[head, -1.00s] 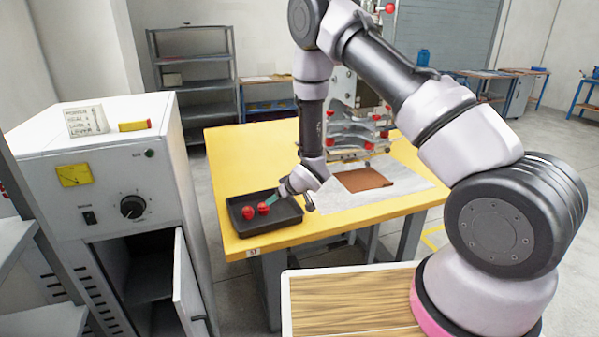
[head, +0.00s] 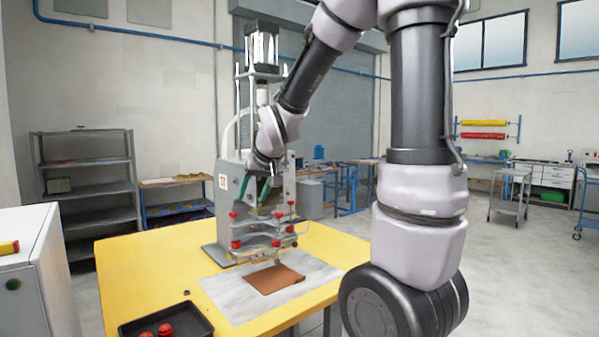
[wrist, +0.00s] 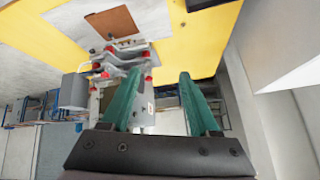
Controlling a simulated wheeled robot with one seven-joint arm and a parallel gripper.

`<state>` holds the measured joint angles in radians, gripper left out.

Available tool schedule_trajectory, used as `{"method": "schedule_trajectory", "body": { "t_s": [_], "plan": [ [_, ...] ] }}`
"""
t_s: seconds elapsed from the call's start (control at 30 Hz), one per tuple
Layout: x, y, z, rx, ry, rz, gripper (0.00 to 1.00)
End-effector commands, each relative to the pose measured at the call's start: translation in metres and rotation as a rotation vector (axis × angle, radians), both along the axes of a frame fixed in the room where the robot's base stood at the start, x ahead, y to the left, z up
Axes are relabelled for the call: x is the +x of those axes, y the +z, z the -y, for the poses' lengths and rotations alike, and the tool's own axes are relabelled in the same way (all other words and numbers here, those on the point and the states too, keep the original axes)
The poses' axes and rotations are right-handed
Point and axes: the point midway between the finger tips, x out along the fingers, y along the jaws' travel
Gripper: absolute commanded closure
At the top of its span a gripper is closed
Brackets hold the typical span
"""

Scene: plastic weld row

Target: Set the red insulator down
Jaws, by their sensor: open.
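Two red insulators (head: 165,328) lie in the black tray (head: 193,312) at the front left of the yellow table; the second one is cut by the lower picture edge. More red round pieces (head: 236,244) are fixed on the press's electrode frame, and they also show in the wrist view (wrist: 145,55). My gripper (head: 258,192) is raised in front of the press, above the table. Its two teal fingers stand wide apart in the wrist view (wrist: 160,88), with nothing held between them. Whether the fingers touch the press cannot be told.
The welding press (head: 222,190) stands on the yellow table (head: 140,262). A brown sheet (head: 273,279) lies on a pale mat (head: 225,292) before it. A white cabinet (head: 40,275) is at the left. The table's left part is clear.

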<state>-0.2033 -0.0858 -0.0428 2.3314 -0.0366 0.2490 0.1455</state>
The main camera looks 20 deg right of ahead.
Motion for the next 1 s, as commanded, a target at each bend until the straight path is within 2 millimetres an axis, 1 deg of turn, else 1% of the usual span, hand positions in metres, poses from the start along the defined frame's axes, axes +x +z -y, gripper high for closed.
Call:
{"method": "schedule_trajectory", "body": {
  "t_s": [0.03, 0.07, 0.1, 0.17, 0.2, 0.27, 0.3, 0.4, 0.5, 0.6, 0.67, 1.0],
  "plan": [
    [-0.021, 0.020, 0.011, 0.022, -0.032, 0.001, 0.38],
    [-0.033, 0.028, 0.016, 0.035, -0.049, -0.006, 0.38],
    [-0.051, 0.038, 0.022, 0.051, -0.070, -0.015, 0.38],
    [-0.078, 0.052, 0.030, 0.079, -0.100, -0.027, 0.38],
    [-0.096, 0.060, 0.034, 0.098, -0.118, -0.036, 0.38],
    [-0.123, 0.069, 0.038, 0.127, -0.143, -0.048, 0.38],
    [-0.139, 0.074, 0.040, 0.144, -0.155, -0.056, 0.38],
    [-0.175, 0.081, 0.041, 0.181, -0.181, -0.071, 0.38],
    [-0.199, 0.084, 0.041, 0.208, -0.195, -0.084, 0.38],
    [-0.212, 0.085, 0.040, 0.223, -0.203, -0.091, 0.38],
    [-0.216, 0.085, 0.039, 0.227, -0.205, -0.094, 0.38],
    [-0.216, 0.085, 0.039, 0.229, -0.204, -0.096, 0.38]
  ]
}}
